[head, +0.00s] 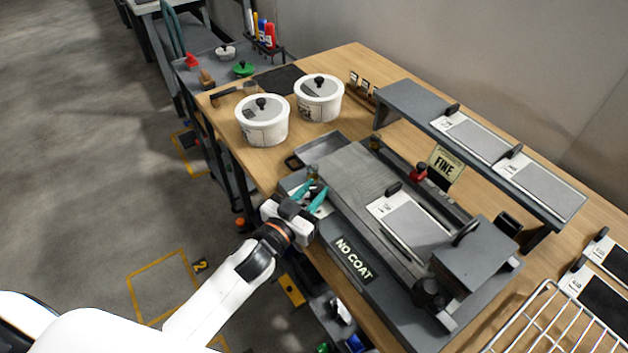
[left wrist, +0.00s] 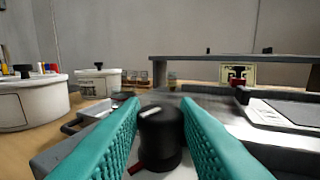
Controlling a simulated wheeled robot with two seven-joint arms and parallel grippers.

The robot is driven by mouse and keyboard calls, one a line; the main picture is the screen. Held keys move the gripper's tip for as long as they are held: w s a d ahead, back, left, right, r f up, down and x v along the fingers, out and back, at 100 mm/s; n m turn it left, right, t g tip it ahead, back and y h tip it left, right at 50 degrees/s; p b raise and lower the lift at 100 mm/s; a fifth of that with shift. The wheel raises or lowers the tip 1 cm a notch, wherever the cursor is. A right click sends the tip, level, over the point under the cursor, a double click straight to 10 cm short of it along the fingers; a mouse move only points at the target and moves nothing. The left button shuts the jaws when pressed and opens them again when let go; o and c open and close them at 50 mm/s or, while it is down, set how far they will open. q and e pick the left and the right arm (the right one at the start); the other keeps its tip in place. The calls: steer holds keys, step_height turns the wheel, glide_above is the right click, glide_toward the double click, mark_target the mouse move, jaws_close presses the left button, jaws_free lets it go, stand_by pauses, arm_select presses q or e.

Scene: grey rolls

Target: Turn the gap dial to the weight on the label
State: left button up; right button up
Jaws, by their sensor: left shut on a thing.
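The gap dial is a black round knob (left wrist: 160,138) with a pale mark on its top, seen in the left wrist view. A small red part shows low at its left side. My left gripper's teal fingers (head: 312,197) stand on both sides of the knob and are shut on it, at the near left corner of the grey coating machine (head: 352,170). In the head view the fingers mostly hide the dial. My right gripper is not in view.
Two white lidded pots (head: 262,130) stand at the back left of the wooden table. A card with a grey panel (head: 412,225) lies on the machine bed. A raised grey shelf (head: 405,95) stands behind, and a wire rack (head: 555,325) is at the front right.

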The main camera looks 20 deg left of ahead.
arm_select(q)
steer(key=h, duration=0.1)
steer(key=m+p, duration=0.1)
steer(key=m+g+h, duration=0.1)
steer(key=shift+w+a+r+h, duration=0.15)
steer(key=shift+a+r+h, duration=0.1)
steer(key=shift+a+h, duration=0.05)
steer(key=m+h, duration=0.1)
steer(key=g+h, duration=0.1)
steer(key=shift+w+a+f+m+h+p, duration=0.1)
steer(key=shift+f+m+h+p, duration=0.05)
steer(key=shift+m+h+p, duration=0.2)
steer(key=shift+m+g+h, duration=0.75)
steer(key=shift+g, duration=0.15)
steer(key=shift+w+m+g+h, duration=0.1)
steer(key=shift+m+g+h, duration=0.8)
steer(key=shift+g+h, duration=0.25)
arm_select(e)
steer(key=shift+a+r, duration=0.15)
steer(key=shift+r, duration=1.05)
arm_select(q)
steer(key=o, duration=1)
steer(key=shift+f, duration=0.1)
